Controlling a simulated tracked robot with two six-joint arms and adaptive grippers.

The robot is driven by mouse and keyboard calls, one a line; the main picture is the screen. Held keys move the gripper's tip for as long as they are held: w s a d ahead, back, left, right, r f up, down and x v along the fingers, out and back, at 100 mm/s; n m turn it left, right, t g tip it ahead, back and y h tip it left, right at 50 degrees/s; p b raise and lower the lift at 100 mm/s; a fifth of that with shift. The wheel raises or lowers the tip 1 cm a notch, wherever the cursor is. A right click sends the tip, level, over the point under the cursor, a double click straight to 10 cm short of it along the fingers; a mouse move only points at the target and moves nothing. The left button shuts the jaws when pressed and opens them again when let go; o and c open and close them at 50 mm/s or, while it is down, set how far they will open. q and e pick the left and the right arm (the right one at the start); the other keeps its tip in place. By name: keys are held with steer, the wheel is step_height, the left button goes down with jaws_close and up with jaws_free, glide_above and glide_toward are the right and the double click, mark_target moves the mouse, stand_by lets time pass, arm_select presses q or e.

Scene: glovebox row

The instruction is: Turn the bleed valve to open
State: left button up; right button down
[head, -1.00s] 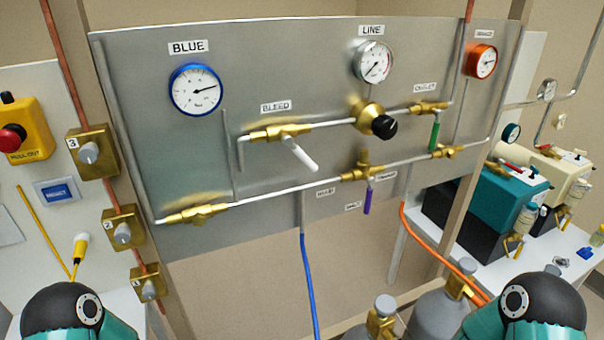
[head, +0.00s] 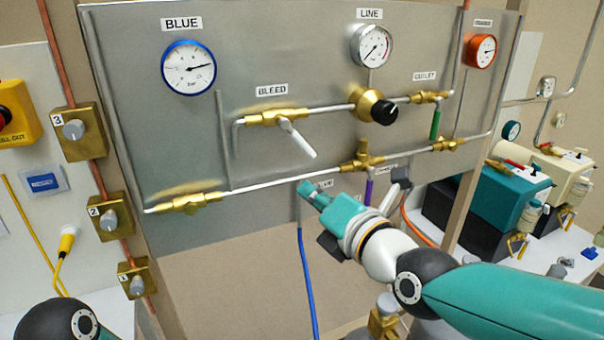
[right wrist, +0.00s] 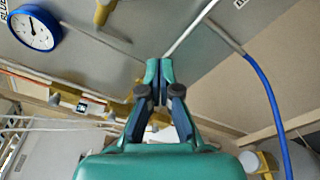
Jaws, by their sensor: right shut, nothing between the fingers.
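The bleed valve (head: 276,117) is a brass body on the upper pipe of the grey panel, under the BLEED label. Its white lever handle (head: 298,139) slants down to the right in the head view. My right gripper (head: 309,190) is just below the lever's lower end in that view, and I see no contact. In the right wrist view its fingers (right wrist: 160,70) are closed together and empty. My left gripper is out of view.
The panel carries a blue-rimmed gauge (head: 188,68), a LINE gauge (head: 371,45) and a black regulator knob (head: 384,112). A green handle (head: 435,124) and a purple handle (head: 368,191) are to the right. A blue hose (head: 307,280) hangs below the panel.

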mark_target(298, 139)
steer(key=w+a+r+p, duration=0.1)
steer(key=w+r+p, duration=0.1)
steer(key=w, duration=0.7)
steer(key=shift+a+p, duration=0.35)
steer(key=shift+p, duration=0.1)
